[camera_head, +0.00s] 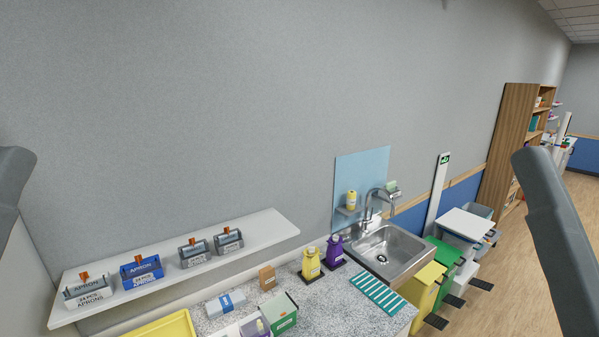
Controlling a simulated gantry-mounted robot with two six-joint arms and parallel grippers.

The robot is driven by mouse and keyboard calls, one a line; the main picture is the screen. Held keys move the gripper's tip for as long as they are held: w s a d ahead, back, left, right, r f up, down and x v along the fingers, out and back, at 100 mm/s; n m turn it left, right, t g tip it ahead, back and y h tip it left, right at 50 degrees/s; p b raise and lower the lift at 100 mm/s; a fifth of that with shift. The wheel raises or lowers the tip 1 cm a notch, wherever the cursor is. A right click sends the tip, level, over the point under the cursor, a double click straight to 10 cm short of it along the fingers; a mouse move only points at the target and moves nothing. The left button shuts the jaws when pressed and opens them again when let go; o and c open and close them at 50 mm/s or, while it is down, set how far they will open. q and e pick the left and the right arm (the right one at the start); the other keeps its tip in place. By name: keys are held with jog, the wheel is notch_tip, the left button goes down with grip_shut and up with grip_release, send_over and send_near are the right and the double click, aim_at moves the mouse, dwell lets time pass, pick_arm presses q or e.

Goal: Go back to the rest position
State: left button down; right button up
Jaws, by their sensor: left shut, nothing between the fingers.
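A grey link of my left arm (12,180) shows at the left edge. A longer grey link of my right arm (556,235) stands tilted at the right edge. No fingers of either gripper can be made out; both lie outside the picture or are hidden. The arm links touch nothing that I can see.
A white wall shelf (262,232) holds several apron boxes, one blue (141,271). Below it, a speckled counter (340,316) carries a yellow tray (165,327), yellow and purple bottles (334,252) and a sink (385,251). Coloured bins (422,288) stand right of it.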

pick_arm(q)
notch_tip(320, 180, up, 5)
jog(key=p, duration=0.2)
pick_arm(e)
notch_tip(320, 180, up, 5)
pick_arm(q)
notch_tip(320, 180, down, 46)
jog(key=b, duration=4.5)
jog(key=shift+b, duration=0.35)
pick_arm(e)
notch_tip(320, 180, down, 46)
pick_arm(q)
jog(key=shift+f, duration=0.1)
pick_arm(e)
jog(key=shift+f, duration=0.1)
